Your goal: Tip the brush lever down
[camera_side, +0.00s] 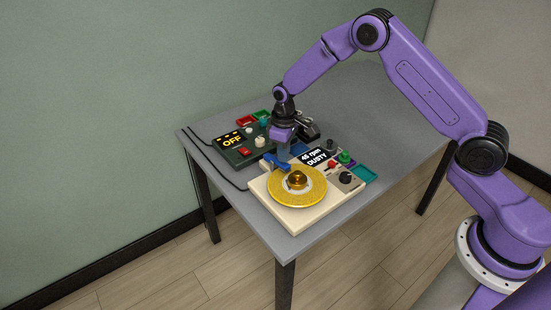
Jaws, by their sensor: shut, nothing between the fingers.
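A blue lever (274,160), which looks like the brush lever, sits at the back left edge of the yellow record (306,195) on a cream turntable unit (300,219). I cannot tell its exact tilt at this size. A small display (318,157) on the unit reads "45 rpm DUSTY". My gripper (284,152) points down just above and behind the blue lever, its fingers shut and empty. I cannot tell whether the fingertips touch the lever.
A dark green box (244,155) with a display reading "OFF" stands to the left, with knobs and a red switch. Knobs, including a black one (346,178), sit on the turntable's right. The grey table (385,110) is bare at the back right.

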